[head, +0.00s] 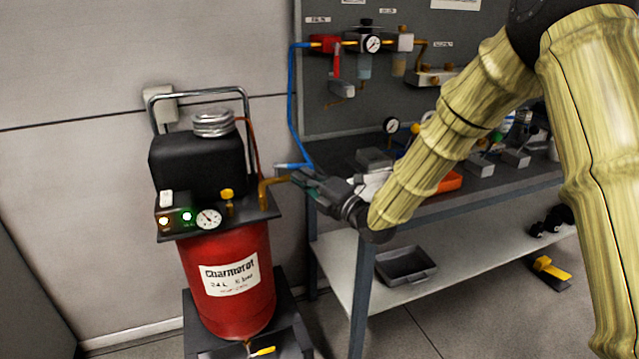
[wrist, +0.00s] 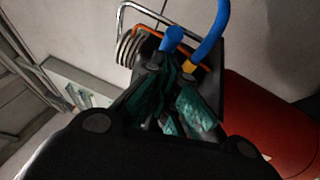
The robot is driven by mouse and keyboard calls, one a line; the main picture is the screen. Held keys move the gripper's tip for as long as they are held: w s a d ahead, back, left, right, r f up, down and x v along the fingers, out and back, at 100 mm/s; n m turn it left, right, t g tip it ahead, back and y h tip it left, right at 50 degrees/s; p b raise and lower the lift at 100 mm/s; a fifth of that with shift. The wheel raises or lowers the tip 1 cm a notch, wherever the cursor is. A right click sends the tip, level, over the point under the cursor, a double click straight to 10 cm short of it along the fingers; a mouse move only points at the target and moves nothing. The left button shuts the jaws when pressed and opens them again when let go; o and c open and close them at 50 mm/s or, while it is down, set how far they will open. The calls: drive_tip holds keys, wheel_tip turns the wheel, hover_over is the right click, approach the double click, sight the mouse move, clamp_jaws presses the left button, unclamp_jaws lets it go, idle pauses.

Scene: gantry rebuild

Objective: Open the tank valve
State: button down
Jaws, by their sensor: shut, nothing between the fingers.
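The red tank (head: 235,285) stands upright at the left, with a black compressor unit on top. A brass outlet pipe (head: 268,186) rises from the tank's right side to a blue piece (head: 289,165), which looks like the valve lever. The blue piece also shows in the wrist view (wrist: 173,38), beside a blue hose (wrist: 215,38) and a brass fitting (wrist: 188,66). My gripper (head: 303,177) is just right of the brass pipe, by the hose's lower end. It is shut and empty; its fingers also show in the wrist view (wrist: 172,98). I cannot tell whether it touches the lever.
The workbench (head: 470,196) with tools and small blocks is at the right. A pegboard (head: 395,100) behind it carries a red valve (head: 325,43) and a gauge (head: 372,44). The tank's gauge (head: 208,218) and a brass knob (head: 228,194) are at its front. A grey tray (head: 405,266) is on the lower shelf.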

drive_tip(key=w+n+g+y+b, duration=0.1)
drive_tip(key=g+b, duration=0.1)
drive_tip(key=w+d+n+g+y+b, duration=0.1)
drive_tip(key=w+n+g+y, duration=0.1)
drive_tip(key=shift+f+b, duration=0.1)
drive_tip(key=shift+b, duration=0.3)
drive_tip(key=shift+s, duration=0.1)
